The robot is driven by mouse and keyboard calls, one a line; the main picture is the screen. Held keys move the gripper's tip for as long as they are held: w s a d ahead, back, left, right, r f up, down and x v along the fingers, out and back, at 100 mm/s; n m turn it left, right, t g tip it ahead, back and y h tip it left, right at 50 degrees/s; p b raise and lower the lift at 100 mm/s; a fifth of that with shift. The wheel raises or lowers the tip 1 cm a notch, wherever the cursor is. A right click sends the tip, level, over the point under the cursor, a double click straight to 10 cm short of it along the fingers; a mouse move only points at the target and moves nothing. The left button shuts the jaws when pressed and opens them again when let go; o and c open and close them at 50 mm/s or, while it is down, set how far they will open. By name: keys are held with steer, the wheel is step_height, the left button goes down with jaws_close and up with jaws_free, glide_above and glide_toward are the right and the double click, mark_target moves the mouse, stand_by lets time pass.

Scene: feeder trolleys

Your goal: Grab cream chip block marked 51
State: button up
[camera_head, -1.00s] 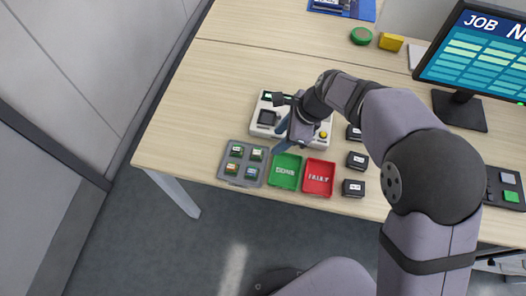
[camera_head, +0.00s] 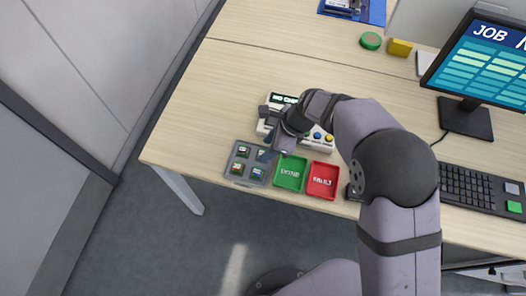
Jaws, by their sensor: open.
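A grey tray (camera_head: 229,177) near the table's front left edge holds several small chip blocks, among them one at the front left (camera_head: 237,168) and one at the back left (camera_head: 243,151). Their markings are too small to read, so I cannot tell which is the cream one marked 51. My gripper (camera_head: 267,154) is open over the tray's back right part. It points down and partly hides the back right chip block (camera_head: 261,153). I cannot tell whether the fingers touch anything.
A green tray (camera_head: 291,173) and a red tray (camera_head: 323,181) stand to the right of the grey tray. A pale device with buttons (camera_head: 318,142) lies behind them, partly under my arm. A keyboard (camera_head: 466,186) and a monitor (camera_head: 480,62) are at the right. The table's left part is clear.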

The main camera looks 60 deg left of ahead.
steer(key=shift+x, duration=1.15)
jaws_close()
